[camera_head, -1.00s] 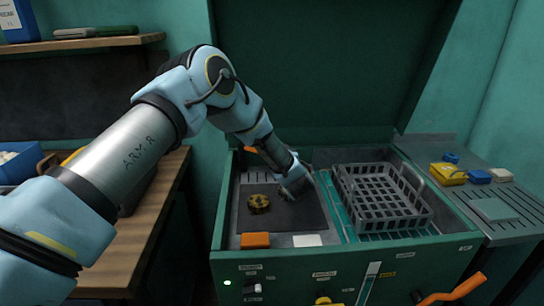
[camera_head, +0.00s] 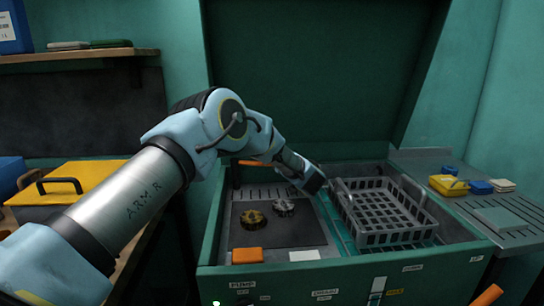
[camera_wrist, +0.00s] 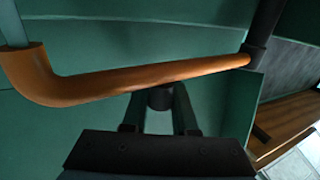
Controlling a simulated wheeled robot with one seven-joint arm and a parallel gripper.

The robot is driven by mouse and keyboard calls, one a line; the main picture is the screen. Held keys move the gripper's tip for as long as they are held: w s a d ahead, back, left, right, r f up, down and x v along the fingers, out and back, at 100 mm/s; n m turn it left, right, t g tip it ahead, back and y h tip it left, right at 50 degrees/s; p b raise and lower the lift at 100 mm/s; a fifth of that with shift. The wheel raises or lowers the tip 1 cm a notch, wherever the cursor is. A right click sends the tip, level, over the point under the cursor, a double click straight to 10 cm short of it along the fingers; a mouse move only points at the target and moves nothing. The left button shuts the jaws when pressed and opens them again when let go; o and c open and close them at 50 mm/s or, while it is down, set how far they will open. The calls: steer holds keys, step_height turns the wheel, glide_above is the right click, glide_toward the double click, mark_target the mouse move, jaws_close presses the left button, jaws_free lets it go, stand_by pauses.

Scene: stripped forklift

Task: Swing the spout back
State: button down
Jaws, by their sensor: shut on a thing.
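The spout (camera_wrist: 150,78) is an orange pipe crossing the wrist view, with a bend at its left end and a dark upright post at its right end. In the head view a short piece of the orange spout (camera_head: 253,163) shows behind my arm; the rest is hidden. My gripper (camera_wrist: 158,112) has its fingers on either side of a short black stub (camera_wrist: 160,98) under the middle of the pipe and is shut on it. In the head view my gripper (camera_head: 312,181) is over the washer basin, its fingertips hard to make out.
A gold gear (camera_head: 252,218) and a silver gear (camera_head: 284,207) lie on the dark mat (camera_head: 290,236). A grey basket (camera_head: 385,236) stands at the basin's right. The raised lid (camera_head: 315,70) is behind. A yellow box (camera_head: 75,180) is at left.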

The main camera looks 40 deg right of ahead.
steer(key=shift+w+a, duration=0.3)
steer(key=shift+w, duration=0.2)
steer(key=c, duration=1.1)
jaws_free()
steer(key=o, duration=0.4)
steer(key=shift+s, duration=0.1)
steer(key=b+v, duration=0.3)
steer(key=v, duration=0.7)
steer(key=shift+s, duration=0.4)
steer(key=shift+r, duration=0.1)
